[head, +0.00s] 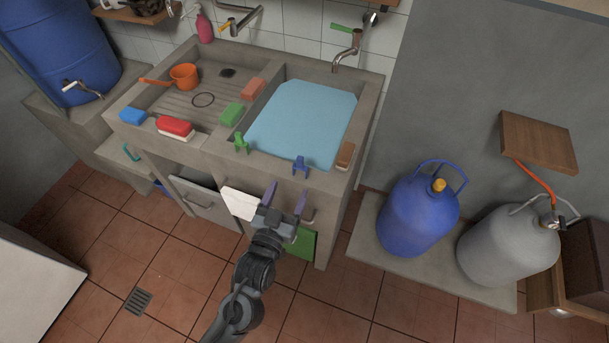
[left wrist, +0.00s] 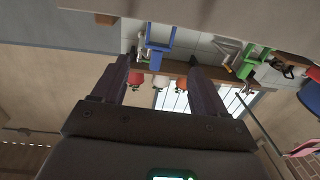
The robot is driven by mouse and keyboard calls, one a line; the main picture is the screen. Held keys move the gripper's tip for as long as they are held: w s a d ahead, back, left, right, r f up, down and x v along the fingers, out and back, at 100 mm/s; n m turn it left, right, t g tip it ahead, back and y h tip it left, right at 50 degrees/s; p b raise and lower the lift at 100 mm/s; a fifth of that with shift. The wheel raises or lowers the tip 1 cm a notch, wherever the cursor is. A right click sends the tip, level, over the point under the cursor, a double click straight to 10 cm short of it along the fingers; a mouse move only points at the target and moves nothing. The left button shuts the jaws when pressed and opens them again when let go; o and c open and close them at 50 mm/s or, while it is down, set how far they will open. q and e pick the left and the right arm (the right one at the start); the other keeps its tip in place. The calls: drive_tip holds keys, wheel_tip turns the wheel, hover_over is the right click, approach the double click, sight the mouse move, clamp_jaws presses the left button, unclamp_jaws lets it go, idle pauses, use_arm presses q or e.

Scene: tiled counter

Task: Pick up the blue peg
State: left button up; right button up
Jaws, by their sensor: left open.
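The blue peg (head: 300,163) is clipped over the front rim of the stone sink (head: 205,137), below the water-filled basin. A green peg (head: 241,144) sits on the same rim to its left. My left gripper (head: 284,197) is in front of the sink, its fingers pointing toward the rim, open and empty. In the left wrist view the blue peg (left wrist: 160,45) shows beyond and between the two open fingers (left wrist: 160,80), apart from them. The green peg (left wrist: 246,65) shows to the right there. My right gripper is not in view.
A brown block (head: 345,155) lies on the rim right of the blue peg. A white panel or cloth (head: 240,203) is beside the gripper. A blue gas cylinder (head: 417,215) stands right. The floor in front is clear.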

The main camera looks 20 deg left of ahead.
sight(299, 169)
use_arm(q)
drive_tip(key=w+b, duration=0.1)
drive_tip(key=w, duration=0.9)
drive_tip(key=shift+w, duration=0.25)
drive_tip(key=c, duration=1)
